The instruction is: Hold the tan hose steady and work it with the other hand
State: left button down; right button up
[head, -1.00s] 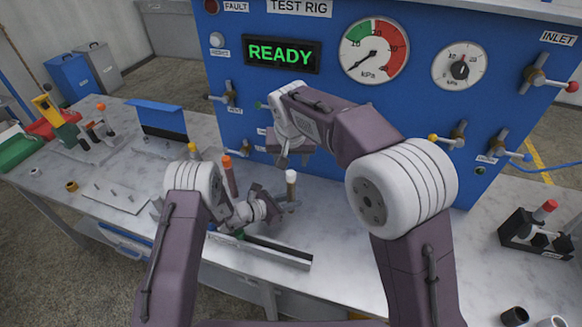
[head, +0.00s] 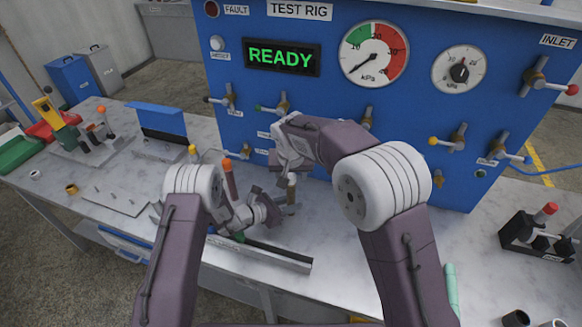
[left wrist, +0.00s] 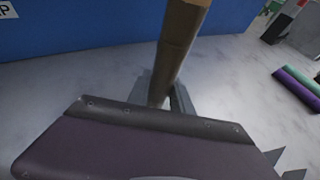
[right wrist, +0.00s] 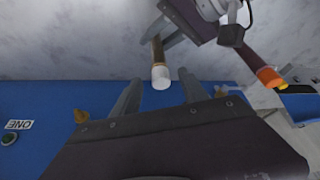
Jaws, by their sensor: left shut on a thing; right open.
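The tan hose (head: 291,197) stands roughly upright above the bench in front of the blue panel. My left gripper (head: 277,211) is shut on it from the left, low on the hose. In the left wrist view the tan hose (left wrist: 181,38) rises out of the left fingers (left wrist: 161,92). My right gripper (head: 290,172) is above the hose and hides its top in the head view. In the right wrist view the right fingers (right wrist: 158,90) are open, and the hose's white end (right wrist: 160,77) lies in line with the gap between them. I cannot tell whether they touch it.
An orange-tipped hose (head: 229,178) stands just left of my left gripper. The blue test rig panel (head: 400,110) with valve handles is close behind. A grey rail (head: 270,255) lies in front.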

aim_at(291, 178)
jog(key=x, duration=0.4)
jog(key=shift+f, duration=0.1)
jog(key=shift+c, duration=0.2)
jog(key=c, duration=1.1)
jog(key=o, duration=1.1)
jog(key=shift+o, duration=0.2)
jog(key=v, duration=1.2)
